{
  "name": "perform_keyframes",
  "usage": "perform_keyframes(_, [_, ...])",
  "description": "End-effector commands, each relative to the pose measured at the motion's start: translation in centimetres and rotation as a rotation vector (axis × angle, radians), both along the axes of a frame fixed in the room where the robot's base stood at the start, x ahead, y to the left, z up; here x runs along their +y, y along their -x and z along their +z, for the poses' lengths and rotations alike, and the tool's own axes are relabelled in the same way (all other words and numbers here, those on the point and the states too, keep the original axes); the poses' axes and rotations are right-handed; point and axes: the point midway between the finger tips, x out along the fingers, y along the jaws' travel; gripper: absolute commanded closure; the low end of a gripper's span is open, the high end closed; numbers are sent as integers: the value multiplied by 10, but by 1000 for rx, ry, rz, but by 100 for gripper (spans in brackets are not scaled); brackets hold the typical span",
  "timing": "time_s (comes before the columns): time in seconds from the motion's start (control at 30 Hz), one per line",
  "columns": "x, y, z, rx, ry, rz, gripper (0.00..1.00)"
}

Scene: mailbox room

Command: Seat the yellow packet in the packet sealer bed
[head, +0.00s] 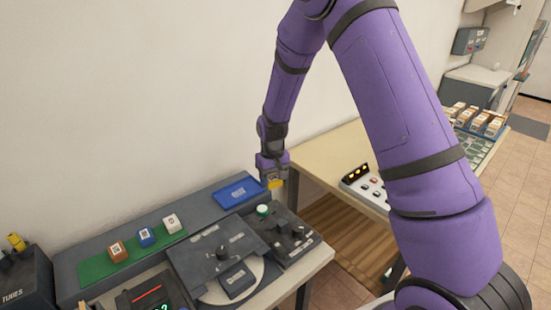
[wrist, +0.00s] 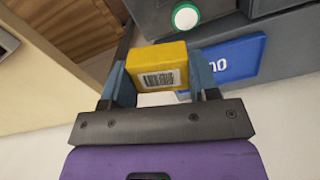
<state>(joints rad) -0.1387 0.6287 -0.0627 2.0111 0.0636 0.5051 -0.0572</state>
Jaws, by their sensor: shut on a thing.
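The yellow packet (wrist: 157,66) is a small block with a barcode label on the face toward the wrist camera. My gripper (wrist: 158,80) is shut on it, one blue-grey finger on each side. In the head view the packet (head: 275,184) hangs below my gripper (head: 272,176), in the air near the right end of the grey bench, beside the blue tray. A dark machine with a round light plate (head: 222,258) stands on the bench at the front. I cannot tell for sure which part is the packet sealer bed.
A blue tray (head: 238,192) lies on the bench's back ledge. A green mat (head: 95,268) holds brown, blue and white blocks. A dark unit with a green-white button (head: 263,209) stands below my gripper. A wooden table (head: 325,155) with a button panel (head: 352,184) is to the right.

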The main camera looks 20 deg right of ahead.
Motion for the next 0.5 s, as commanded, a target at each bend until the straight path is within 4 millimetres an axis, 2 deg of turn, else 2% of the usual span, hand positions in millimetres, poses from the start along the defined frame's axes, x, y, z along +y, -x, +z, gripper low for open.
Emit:
perform_keyframes(0.2, [16, 34, -36, 4, -4, 151, 73])
perform_keyframes(0.33, [21, 46, -47, 2, -6, 208, 73])
perform_keyframes(0.5, [23, 49, -54, 0, -6, 227, 73])
